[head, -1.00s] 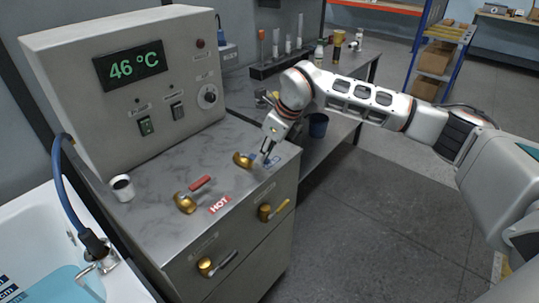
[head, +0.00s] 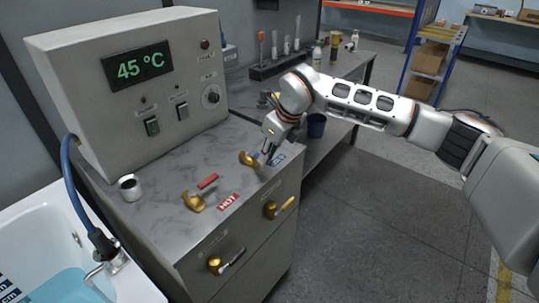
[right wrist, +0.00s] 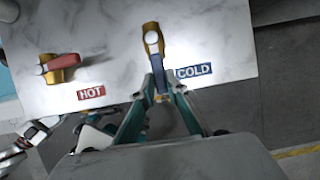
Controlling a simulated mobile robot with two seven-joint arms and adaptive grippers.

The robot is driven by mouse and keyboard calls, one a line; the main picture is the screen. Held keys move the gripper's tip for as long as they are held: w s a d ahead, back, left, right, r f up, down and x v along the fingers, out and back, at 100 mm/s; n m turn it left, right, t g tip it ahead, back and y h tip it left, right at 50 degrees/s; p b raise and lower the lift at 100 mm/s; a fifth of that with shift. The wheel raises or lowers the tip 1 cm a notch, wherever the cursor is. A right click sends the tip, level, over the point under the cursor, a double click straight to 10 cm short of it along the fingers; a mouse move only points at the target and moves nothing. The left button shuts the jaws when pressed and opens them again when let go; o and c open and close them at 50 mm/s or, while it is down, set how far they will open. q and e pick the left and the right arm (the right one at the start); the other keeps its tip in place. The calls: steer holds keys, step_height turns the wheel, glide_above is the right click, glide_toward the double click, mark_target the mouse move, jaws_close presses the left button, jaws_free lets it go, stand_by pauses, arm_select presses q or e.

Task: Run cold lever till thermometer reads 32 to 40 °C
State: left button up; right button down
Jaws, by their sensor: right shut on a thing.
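The thermometer display (head: 137,65) on the grey control box reads 45 °C. The cold lever (head: 250,158) is a brass valve with a blue handle, beside the blue COLD label (right wrist: 194,70). My right gripper (head: 268,158) is shut on the blue handle (right wrist: 158,70), with its fingers on either side of the handle's near end in the right wrist view (right wrist: 160,92). The hot lever (head: 194,200) is brass with a red handle, next to the red HOT label (head: 228,202). My left gripper does not show clearly in the head view.
A white tub (head: 30,228) with blue water stands at the left, with a blue hose (head: 70,190) above it. A bench with bottles stands behind.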

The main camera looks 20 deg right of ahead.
steer(key=shift+r, duration=0.1)
steer(key=c, duration=2)
jaws_free()
steer(key=shift+a, duration=0.1)
steer(key=v, duration=1.2)
